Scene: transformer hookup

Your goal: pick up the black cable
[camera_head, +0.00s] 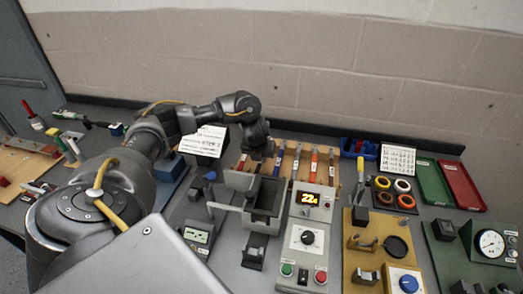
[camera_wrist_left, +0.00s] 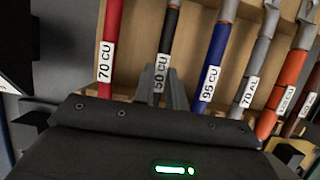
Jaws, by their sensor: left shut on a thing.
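The black cable (camera_wrist_left: 170,50) carries a white label reading 50 CU and stands in the wooden rack (camera_wrist_left: 140,60) between a red cable (camera_wrist_left: 112,35) and a blue cable (camera_wrist_left: 212,65). My left gripper (camera_wrist_left: 170,88) is shut on the black cable around its label. In the head view my left gripper (camera_head: 261,151) is at the left part of the rack and hides most of the black cable. My right gripper does not show.
Grey (camera_head: 296,160), orange (camera_head: 314,165) and brown cables stand farther right in the rack. A grey open-topped fixture (camera_head: 264,208) and a control box reading 22 (camera_head: 308,230) stand in front. Green (camera_head: 434,181) and red trays (camera_head: 462,185) lie at the right.

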